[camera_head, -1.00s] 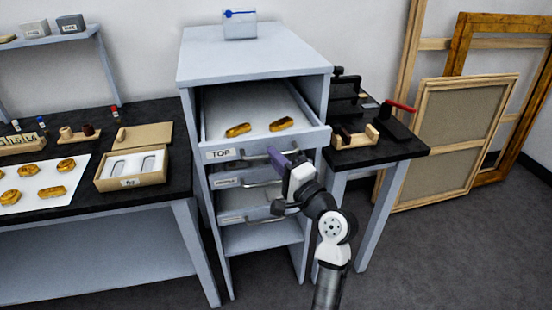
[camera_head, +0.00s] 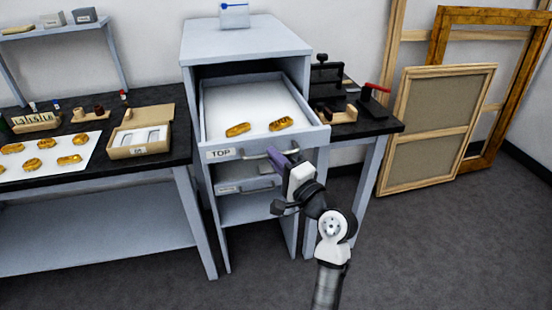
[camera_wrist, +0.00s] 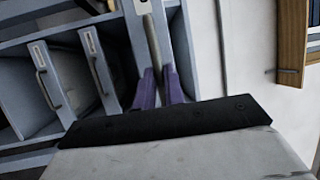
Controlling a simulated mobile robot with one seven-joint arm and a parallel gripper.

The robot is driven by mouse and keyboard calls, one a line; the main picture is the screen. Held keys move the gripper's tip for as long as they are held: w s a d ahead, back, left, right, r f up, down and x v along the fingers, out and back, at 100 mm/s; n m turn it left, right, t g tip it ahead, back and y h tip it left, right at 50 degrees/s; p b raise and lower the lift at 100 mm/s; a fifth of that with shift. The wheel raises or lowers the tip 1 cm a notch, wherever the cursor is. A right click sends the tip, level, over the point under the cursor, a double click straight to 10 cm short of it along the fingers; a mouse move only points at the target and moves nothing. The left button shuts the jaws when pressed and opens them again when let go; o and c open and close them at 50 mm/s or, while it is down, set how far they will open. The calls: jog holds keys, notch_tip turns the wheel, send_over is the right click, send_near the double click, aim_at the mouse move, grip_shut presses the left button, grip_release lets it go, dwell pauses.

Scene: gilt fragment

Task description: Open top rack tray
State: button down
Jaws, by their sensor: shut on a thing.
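The top rack tray (camera_head: 252,95), labelled TOP, is pulled well out of the grey cabinet (camera_head: 245,40). Two gold fragments lie in it near the front, a left one (camera_head: 238,130) and a right one (camera_head: 281,124). My gripper (camera_head: 277,158) has purple fingers shut on the handle at the right part of the tray's front. In the wrist view the fingers (camera_wrist: 160,88) stand on both sides of the handle bar (camera_wrist: 152,45).
A lower drawer with a handle (camera_head: 245,188) is shut under the tray. A black table (camera_head: 150,165) with gold pieces and an open box (camera_head: 140,140) stands left. A small bench with a press (camera_head: 327,80) stands right, close to the tray. Frames (camera_head: 435,130) lean on the wall.

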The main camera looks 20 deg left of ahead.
jog(key=shift+s+d, duration=0.1)
dwell(0.3)
jog(key=c, duration=1.5)
grip_release()
jog(key=b+v, duration=0.4)
jog(key=v, duration=0.9)
jog(key=shift+s+d, duration=0.25)
jog(key=shift+d, duration=0.05)
jog(key=shift+a, duration=0.1)
